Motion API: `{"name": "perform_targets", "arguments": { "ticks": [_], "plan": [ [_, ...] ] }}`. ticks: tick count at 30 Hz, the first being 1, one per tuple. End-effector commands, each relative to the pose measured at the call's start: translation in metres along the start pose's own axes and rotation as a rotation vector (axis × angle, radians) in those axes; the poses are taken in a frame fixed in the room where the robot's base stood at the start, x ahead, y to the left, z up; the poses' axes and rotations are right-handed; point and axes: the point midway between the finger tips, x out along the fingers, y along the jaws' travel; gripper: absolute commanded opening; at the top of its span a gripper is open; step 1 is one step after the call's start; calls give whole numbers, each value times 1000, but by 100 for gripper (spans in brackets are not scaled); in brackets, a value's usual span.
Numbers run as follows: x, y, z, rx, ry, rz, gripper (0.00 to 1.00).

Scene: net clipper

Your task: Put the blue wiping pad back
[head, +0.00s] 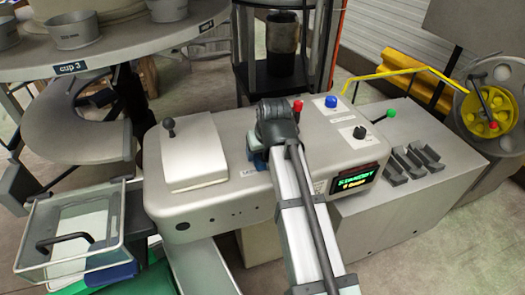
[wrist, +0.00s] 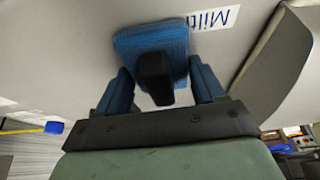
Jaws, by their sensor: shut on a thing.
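The blue wiping pad (wrist: 178,35) shows in the wrist view, with a black handle (wrist: 155,78) on its face. My gripper (wrist: 162,80) is shut on it, its blue fingers on either side of the handle. The pad is against or just above the grey machine surface, beside a printed label; contact cannot be told. In the head view, a blue part of the pad (head: 258,160) shows beside my gripper (head: 266,150) over the middle of the machine (head: 215,198). My arm hides the fingertips there.
A white lid with a black knob (head: 195,155) is left of my gripper. Blue and red knobs (head: 331,101) and a display (head: 355,182) are to the right. A clear-sided box (head: 40,225) with a handle stands lower left, near a dark blue item (head: 112,272). A round shelf (head: 110,45) overhangs upper left.

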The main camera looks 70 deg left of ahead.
Motion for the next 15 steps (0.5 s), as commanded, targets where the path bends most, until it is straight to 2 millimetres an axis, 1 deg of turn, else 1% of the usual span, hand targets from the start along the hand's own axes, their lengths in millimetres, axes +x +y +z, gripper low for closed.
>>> {"name": "perform_targets", "arguments": {
  "ticks": [7,8,15],
  "plan": [
    [3,0,1,0,-1,0,40],
    [3,0,1,0,-1,0,70],
    [2,0,1,0,-1,0,93]
  ]
}}
